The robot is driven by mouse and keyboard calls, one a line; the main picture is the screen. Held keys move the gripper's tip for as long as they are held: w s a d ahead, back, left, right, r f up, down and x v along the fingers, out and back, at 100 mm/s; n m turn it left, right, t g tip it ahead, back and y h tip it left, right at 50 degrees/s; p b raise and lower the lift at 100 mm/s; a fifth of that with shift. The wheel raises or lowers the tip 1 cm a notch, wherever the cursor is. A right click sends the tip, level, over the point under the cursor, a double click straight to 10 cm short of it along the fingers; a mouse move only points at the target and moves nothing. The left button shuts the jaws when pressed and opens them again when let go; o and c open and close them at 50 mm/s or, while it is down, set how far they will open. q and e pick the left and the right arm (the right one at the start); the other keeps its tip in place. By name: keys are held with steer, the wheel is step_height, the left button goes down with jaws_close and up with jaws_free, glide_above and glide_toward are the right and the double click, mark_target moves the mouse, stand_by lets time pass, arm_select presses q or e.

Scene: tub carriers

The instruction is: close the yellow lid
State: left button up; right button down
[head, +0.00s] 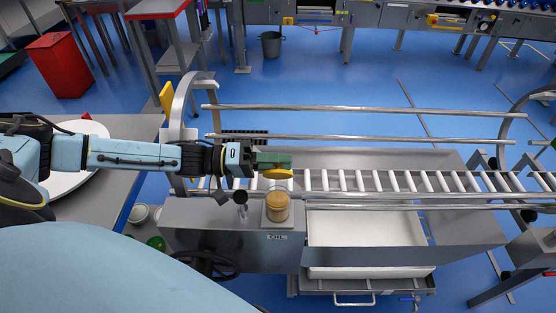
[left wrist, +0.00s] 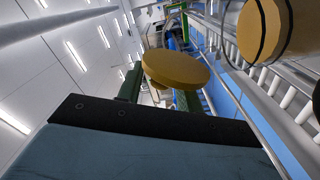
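The yellow lid (head: 277,173) is a round disc behind the oil tank's round filler neck (head: 278,207), apart from its top. My left gripper (head: 275,162) is at the lid, with its green fingers just beyond it. In the left wrist view the lid (left wrist: 176,68) overlaps the fingers, which stand apart with a visible gap. A firm hold on the lid does not show. The tan neck with a dark ring (left wrist: 268,28) is at the upper right there. My right gripper is in neither view.
The grey tank (head: 220,250) marked OIL carries a small dark cup-like fitting (head: 241,199) left of the neck. A roller conveyor (head: 400,182) with metal rails (head: 360,109) runs behind and to the right. A grey table (head: 120,130) with a white round dish stands left.

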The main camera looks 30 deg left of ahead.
mark_target(277, 195)
arm_select(q)
steer(key=shift+c, duration=0.8)
jaws_close()
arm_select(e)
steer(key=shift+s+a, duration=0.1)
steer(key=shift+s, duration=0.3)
